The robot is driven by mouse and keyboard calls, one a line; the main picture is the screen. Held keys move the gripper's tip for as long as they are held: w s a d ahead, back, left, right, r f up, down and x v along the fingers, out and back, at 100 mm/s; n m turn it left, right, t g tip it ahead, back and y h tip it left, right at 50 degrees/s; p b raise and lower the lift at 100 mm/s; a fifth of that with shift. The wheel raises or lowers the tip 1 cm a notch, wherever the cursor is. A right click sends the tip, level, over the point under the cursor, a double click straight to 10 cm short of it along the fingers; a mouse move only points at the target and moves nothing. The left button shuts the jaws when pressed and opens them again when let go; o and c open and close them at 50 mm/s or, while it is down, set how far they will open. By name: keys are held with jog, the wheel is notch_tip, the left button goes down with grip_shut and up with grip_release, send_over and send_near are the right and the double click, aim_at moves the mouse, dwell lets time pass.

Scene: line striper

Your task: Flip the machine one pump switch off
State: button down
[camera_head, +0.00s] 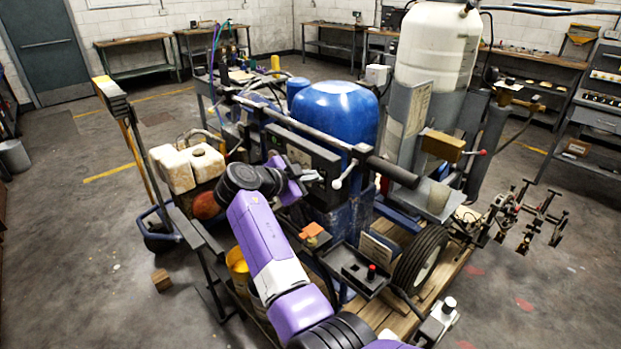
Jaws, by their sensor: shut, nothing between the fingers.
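The line striper machine fills the middle of the head view, with a blue tank (335,105) behind a dark control panel (298,152). The panel carries small dials and controls, too small to tell which one is the pump switch. My gripper (313,177) is at the panel's lower front, its fingers shut and empty. It is close to the panel face; I cannot tell whether it touches anything. My wrist and gripper hide part of the panel's lower left.
A dark handlebar (330,143) crosses above the panel, with a light lever (346,175) at its right. A black tray with a red knob (370,272) lies below right. White jugs (188,167) stand at left. A white tank (437,45) rises at right. The left floor is mostly open.

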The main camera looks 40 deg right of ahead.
jog(key=shift+a+f+h+b, duration=0.15)
jog(key=shift+f+h+b, duration=0.25)
jog(key=shift+b, duration=1.4)
jog(key=f+h+b, duration=0.1)
jog(key=h+b, duration=0.1)
jog(key=b, duration=0.5)
jog(key=a+f+h+b, duration=0.1)
jog(key=h+b, duration=0.1)
jog(key=b, duration=0.5)
jog(key=f+t+h+b, duration=0.1)
jog(key=b, duration=0.6)
jog(key=shift+a+f+n+h+b, duration=0.1)
jog(key=shift+a+n+h+b, duration=0.05)
jog(key=shift+n+h+b, duration=0.25)
jog(key=shift+s, duration=0.1)
